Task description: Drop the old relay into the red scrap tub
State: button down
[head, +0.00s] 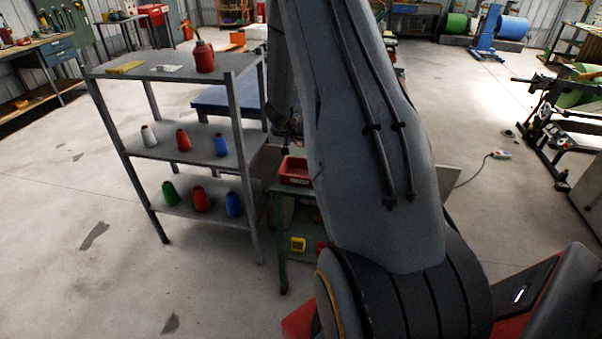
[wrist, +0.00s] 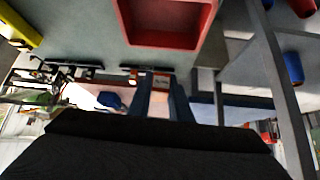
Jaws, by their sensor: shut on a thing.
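The red scrap tub (head: 295,180) sits on a green-legged bench just left of my arm in the head view. In the wrist view, the tub (wrist: 165,40) shows at the top centre, its open inside partly cut off by the frame. The relay is apart from the tub in the picture.
A grey shelf rack (head: 150,70) with several coloured cones and a red oil can (head: 204,58) stands left of the bench. A yellow box (head: 298,244) sits low under the bench. The floor at left is clear. A grey pendant (head: 501,154) lies on the floor at right.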

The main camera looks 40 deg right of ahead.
notch_tip(320, 180, down, 6)
jog(key=d+b, duration=0.2)
jog(key=b, duration=0.6)
jog(key=shift+m, duration=0.3)
jog(key=shift+s+r, duration=0.1)
jog(key=shift+r, duration=0.05)
jog(key=c, duration=1.5)
grip_release()
jog(key=shift+c, duration=0.2)
jog(key=v, duration=0.7)
jog(key=shift+a+r, duration=0.3)
jog(key=shift+a, duration=0.1)
